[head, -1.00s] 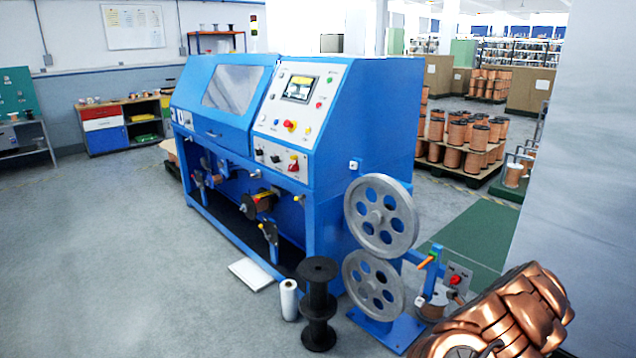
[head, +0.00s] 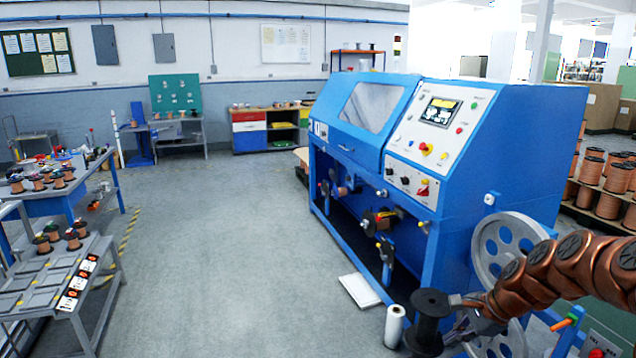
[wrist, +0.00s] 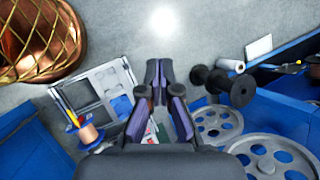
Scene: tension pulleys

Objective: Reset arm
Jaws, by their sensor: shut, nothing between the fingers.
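My gripper (wrist: 158,72) shows in the middle of the wrist view with its dark fingertips together and nothing between them. In the head view my copper-coloured arm comes in from the right edge. Its end is near the black spool, in front of the pulley wheels. I cannot tell there whether it touches anything. Two grey pulley wheels, an upper one (head: 487,253) and a lower one (head: 492,346), stand at the right end of the blue machine (head: 460,150), partly hidden by my arm. In the wrist view both wheels (wrist: 222,121) lie right of my gripper, apart from it.
A black spool (head: 428,305), a white roll (head: 394,326) and a white tray (head: 360,291) stand on the floor by the machine. Tables with small spools (head: 70,245) are at left. The middle floor is clear.

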